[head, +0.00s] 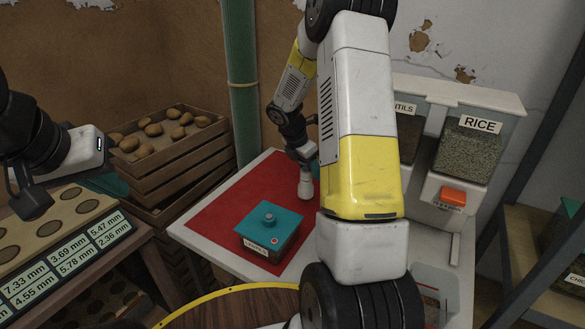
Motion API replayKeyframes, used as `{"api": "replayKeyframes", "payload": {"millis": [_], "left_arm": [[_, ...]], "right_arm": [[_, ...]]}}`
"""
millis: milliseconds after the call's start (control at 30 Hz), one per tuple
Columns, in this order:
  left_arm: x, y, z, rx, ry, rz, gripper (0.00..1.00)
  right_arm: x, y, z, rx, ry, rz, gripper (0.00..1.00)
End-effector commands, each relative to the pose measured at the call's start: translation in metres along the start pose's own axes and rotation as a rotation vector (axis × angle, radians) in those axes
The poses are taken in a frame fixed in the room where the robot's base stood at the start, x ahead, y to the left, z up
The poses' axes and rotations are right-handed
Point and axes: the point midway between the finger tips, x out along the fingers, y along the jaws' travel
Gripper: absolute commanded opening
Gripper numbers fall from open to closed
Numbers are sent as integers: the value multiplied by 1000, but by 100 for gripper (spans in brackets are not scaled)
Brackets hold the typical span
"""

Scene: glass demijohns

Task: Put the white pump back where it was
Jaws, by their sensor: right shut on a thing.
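The white pump (305,188) is a small pale piece below my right gripper (304,163), over the far right part of the red mat (215,218). My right gripper is shut on it. I cannot tell whether the pump touches the mat. My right arm's large links stand in front and hide part of the table to the right of the pump. My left gripper (34,198) is dark, at the left edge above the board with round recesses; whether it is open or shut does not show clearly.
A teal-topped box (268,232) with a knob and label stands on the mat, nearer than the pump. A wooden crate of potatoes (185,165) is behind left, beside a green pipe (241,90). A rice dispenser (468,150) stands right. The mat's left part is clear.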

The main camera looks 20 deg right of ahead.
Motion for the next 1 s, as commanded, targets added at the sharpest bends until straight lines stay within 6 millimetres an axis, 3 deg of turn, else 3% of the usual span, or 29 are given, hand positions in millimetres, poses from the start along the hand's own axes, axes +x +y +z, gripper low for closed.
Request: {"api": "replayKeyframes", "payload": {"millis": [233,567,600,700,1000], "left_arm": [[0,0,0,0,0,0,0],[0,0,0,0,0,0,0],[0,0,0,0,0,0,0],[0,0,0,0,0,0,0],[0,0,0,0,0,0,0]], "right_arm": [[30,0,-13,-2,1,-2,0],[32,0,-14,0,0,-1,0],[33,0,-14,0,0,-1,56],[32,0,-14,0,0,-1,76],[32,0,-14,0,0,-1,76]]}}
